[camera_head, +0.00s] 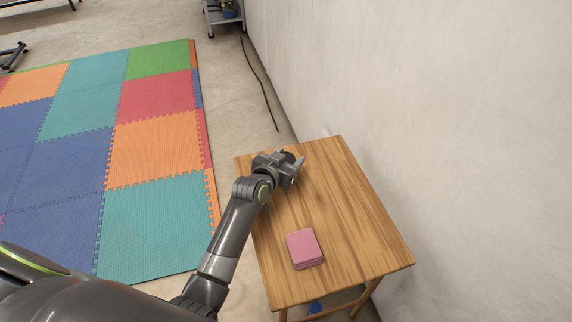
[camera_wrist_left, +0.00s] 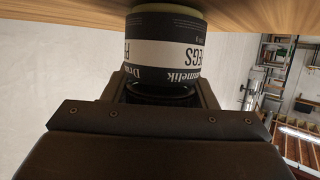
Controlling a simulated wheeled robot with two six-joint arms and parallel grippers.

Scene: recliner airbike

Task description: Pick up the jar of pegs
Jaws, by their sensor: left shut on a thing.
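The jar of pegs (camera_wrist_left: 165,45) shows in the left wrist view, with a dark and white label that reads "PEGS". It sits between the fingers of my left gripper (camera_wrist_left: 160,88), which is shut on it. In the head view my left gripper (camera_head: 292,168) is over the far left part of the wooden table (camera_head: 345,215). There the gripper hides most or all of the jar. I cannot tell whether the jar touches the table top. My right gripper is not in view.
A pink block-like stack (camera_head: 305,248) lies on the near part of the table. A white wall (camera_head: 430,120) runs along the table's right side. Colourful foam mats (camera_head: 150,150) cover the floor to the left. A black cable (camera_head: 262,85) lies on the floor behind.

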